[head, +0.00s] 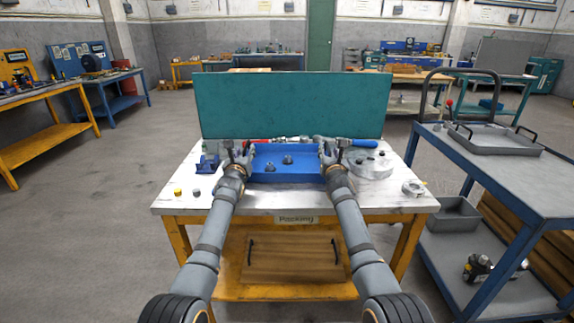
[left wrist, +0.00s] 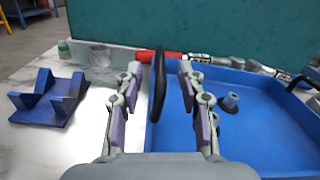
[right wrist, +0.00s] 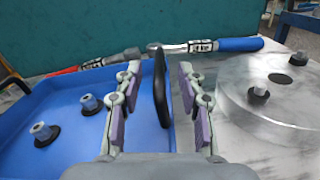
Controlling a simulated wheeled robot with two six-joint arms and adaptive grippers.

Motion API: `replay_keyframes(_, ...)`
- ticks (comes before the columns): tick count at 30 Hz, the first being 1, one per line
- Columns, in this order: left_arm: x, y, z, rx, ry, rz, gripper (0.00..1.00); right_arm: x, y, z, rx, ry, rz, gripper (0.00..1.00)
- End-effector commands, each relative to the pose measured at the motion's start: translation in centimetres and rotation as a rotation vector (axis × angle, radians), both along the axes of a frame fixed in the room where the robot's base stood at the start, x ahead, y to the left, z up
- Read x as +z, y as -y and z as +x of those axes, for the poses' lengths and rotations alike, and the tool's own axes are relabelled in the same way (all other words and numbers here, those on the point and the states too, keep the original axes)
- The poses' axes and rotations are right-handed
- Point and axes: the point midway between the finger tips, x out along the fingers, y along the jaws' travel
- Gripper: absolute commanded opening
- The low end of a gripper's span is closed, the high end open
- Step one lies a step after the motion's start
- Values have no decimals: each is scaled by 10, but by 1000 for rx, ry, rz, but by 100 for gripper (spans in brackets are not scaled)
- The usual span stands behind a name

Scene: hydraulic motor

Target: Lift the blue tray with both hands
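The blue tray (head: 285,176) sits on the white-topped table, with two small grey fittings (head: 287,160) inside it. A black handle (left wrist: 158,88) stands at its left side and another black handle (right wrist: 161,88) at its right side. My left gripper (head: 238,152) is at the left side of the tray, its open fingers on either side of the left handle in the left wrist view (left wrist: 160,85). My right gripper (head: 330,152) is at the right side, its open fingers on either side of the right handle in the right wrist view (right wrist: 160,85). Gaps show between fingers and handles.
A blue V-block (left wrist: 50,98) lies left of the tray. A round grey flange (head: 370,166) and a blue-handled tool (head: 358,142) lie to the right. A teal panel (head: 290,105) rises behind the table (head: 300,204). A cart (head: 520,170) stands at the right.

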Motion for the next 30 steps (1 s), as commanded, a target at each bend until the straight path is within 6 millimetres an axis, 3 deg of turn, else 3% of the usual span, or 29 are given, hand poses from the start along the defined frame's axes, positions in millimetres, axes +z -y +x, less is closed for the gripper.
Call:
replay_keyframes(10,0,0,2,0,-1,0,38,0,0,2,1,0,0,38)
replay_keyframes(18,-1,0,2,0,-1,0,1,0,0,2,1,-1,0,1)
replay_keyframes(30,-1,0,2,0,-2,0,0,0,0,2,0,-1,0,0)
